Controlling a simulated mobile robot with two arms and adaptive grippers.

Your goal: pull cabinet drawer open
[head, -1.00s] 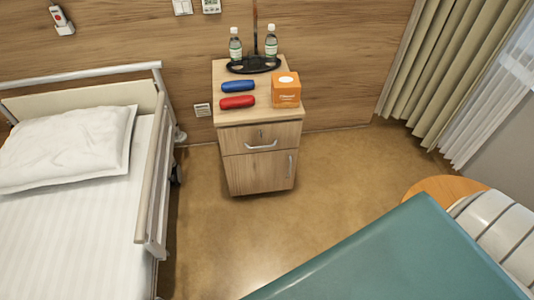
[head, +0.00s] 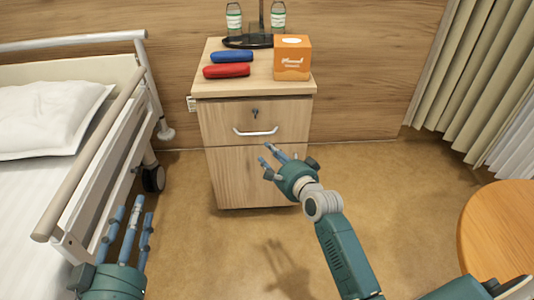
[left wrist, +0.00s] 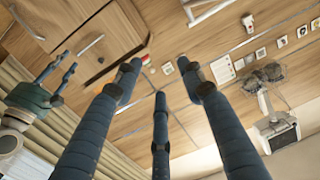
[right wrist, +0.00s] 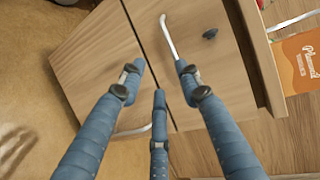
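The wooden bedside cabinet (head: 208,165) stands against the wall. Its upper drawer (head: 222,115) looks closed, with a pale bar handle (head: 256,132) and a keyhole above it. My right gripper (head: 273,157) is open and empty, just below and in front of the drawer handle. In the right wrist view its three fingers (right wrist: 158,76) are spread, and the handle (right wrist: 168,36) lies beyond the fingertips; I cannot tell if any finger touches it. My left gripper (head: 132,212) is open and empty beside the bed, away from the cabinet.
On the cabinet top are a blue case (head: 232,57), a red case (head: 227,70), an orange box (head: 292,58) and two bottles on a dark tray. The bed rail (head: 95,150) is close to my left gripper. A round wooden table (head: 500,225) stands right. Floor before the cabinet is clear.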

